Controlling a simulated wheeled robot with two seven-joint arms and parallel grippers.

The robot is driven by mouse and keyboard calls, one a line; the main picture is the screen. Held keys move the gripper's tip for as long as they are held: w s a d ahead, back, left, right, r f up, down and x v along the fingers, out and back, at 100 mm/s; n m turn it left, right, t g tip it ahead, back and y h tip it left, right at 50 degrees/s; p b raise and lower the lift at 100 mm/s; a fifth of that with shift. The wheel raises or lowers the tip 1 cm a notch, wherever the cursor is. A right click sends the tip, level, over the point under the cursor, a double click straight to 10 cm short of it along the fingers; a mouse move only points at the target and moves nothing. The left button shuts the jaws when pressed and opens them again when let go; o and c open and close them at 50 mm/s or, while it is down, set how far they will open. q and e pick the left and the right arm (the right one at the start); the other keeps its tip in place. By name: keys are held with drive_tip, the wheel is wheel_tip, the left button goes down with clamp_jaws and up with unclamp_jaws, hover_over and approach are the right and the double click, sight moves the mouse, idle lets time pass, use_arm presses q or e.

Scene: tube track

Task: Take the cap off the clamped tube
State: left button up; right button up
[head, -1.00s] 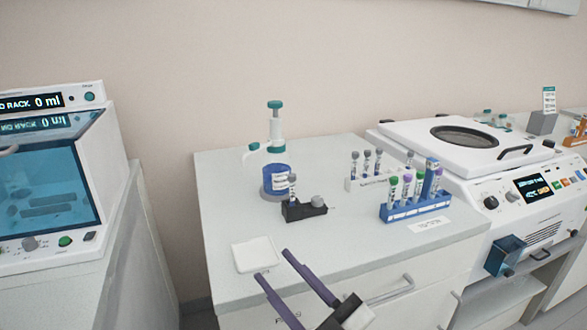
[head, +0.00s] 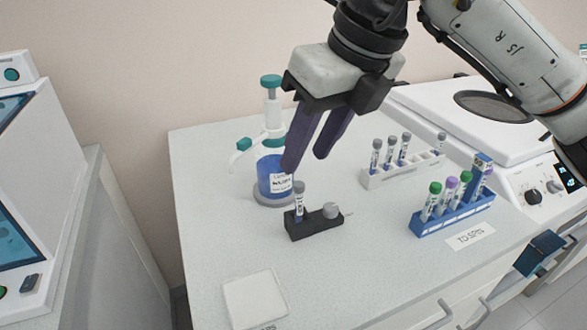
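The clamped tube (head: 299,207) stands upright at the left end of a small black clamp block (head: 318,226) on the bench. A grey cap (head: 298,186) is on its top. A round grey knob (head: 330,210) sits on the block's right part. My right gripper (head: 304,164) points down, just above and slightly right of the cap in the picture. Its two purple fingers are apart with nothing between them. The left fingertip shows close to the cap; I cannot tell the exact gap in depth. My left gripper is not in view.
A blue-liquid dispenser bottle (head: 274,178) stands right behind the tube. A white rack (head: 378,180) with grey-capped tubes and a blue rack (head: 430,229) with green- and purple-capped tubes stand to the right. A white square pad (head: 254,300) lies in front. Bench between is clear.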

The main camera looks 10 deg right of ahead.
drive_tip(key=d, duration=0.1)
approach(300, 185)
wheel_tip(300, 185, down, 2)
drive_tip(key=a, duration=0.2)
drive_tip(key=shift+h, duration=0.3)
drive_tip(key=f, duration=0.1)
drive_tip(key=w+f+p, duration=0.1)
drive_tip(key=w+f, duration=0.1)
drive_tip(key=f, duration=0.1)
drive_tip(key=shift+d+f+p, duration=0.15)
drive_tip(key=shift+d+p, duration=0.1)
drive_tip(key=shift+p, duration=0.1)
drive_tip(key=shift+w+a+f, duration=0.1)
drive_tip(key=shift+w+f, duration=0.05)
drive_tip(key=shift+f, duration=0.2)
drive_tip(key=shift+t, duration=0.3)
drive_tip(key=shift+c, duration=0.3)
clamp_jaws()
